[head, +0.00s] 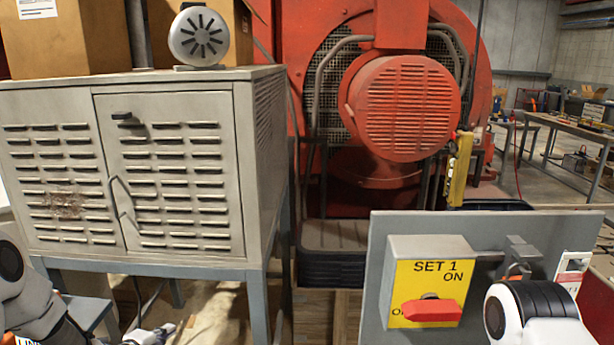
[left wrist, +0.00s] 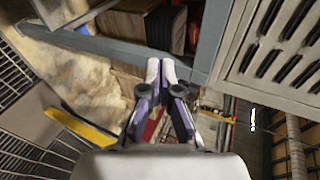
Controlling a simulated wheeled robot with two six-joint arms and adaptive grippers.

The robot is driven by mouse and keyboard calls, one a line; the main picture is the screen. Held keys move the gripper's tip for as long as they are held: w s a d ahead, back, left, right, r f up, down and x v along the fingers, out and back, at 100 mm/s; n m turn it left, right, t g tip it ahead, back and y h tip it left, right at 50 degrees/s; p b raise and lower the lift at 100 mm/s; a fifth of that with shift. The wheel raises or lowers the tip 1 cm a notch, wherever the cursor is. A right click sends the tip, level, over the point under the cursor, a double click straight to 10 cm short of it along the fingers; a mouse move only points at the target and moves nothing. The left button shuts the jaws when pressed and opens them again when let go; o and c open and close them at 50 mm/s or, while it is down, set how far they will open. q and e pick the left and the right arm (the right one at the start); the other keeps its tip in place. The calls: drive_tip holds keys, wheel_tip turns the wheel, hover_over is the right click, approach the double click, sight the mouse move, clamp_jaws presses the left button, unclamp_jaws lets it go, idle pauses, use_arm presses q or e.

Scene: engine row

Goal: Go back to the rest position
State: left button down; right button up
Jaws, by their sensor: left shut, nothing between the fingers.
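My left gripper (head: 158,333) is low at the left of the head view, in front of the legs of a grey louvred cabinet (head: 170,170). In the left wrist view its two fingers (left wrist: 161,72) meet at the tips, with nothing between them. My left arm comes in at the lower left corner. My right arm shows only as a white and black link at the lower right, in front of the switch panel. My right gripper is not seen.
A grey panel (head: 500,232) at the lower right carries a yellow switch box with a red handle (head: 432,311), marked SET 1. A red engine (head: 400,110) stands behind. The cabinet's blue-grey frame (left wrist: 110,42) lies close to my left fingers.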

use_arm(q)
drive_tip(key=s+d+f+n+g, duration=0.2)
drive_tip(key=s+d+f+g, duration=0.1)
drive_tip(key=s+d+f, duration=0.4)
drive_tip(key=s+d+f+n+g, duration=0.2)
drive_tip(key=s+d+f+g, duration=0.25)
drive_tip(key=s+f, duration=0.4)
drive_tip(key=s+d+n+g+y, duration=0.1)
drive_tip(key=s+n+g, duration=0.4)
drive_tip(key=s+n, duration=1.1)
drive_tip(key=s, duration=0.7)
drive_tip(key=shift+s+d+f+g+y, duration=0.2)
drive_tip(key=shift+s+f+g+y, duration=0.05)
drive_tip(key=shift+g+y, duration=0.1)
drive_tip(key=shift+d, duration=0.1)
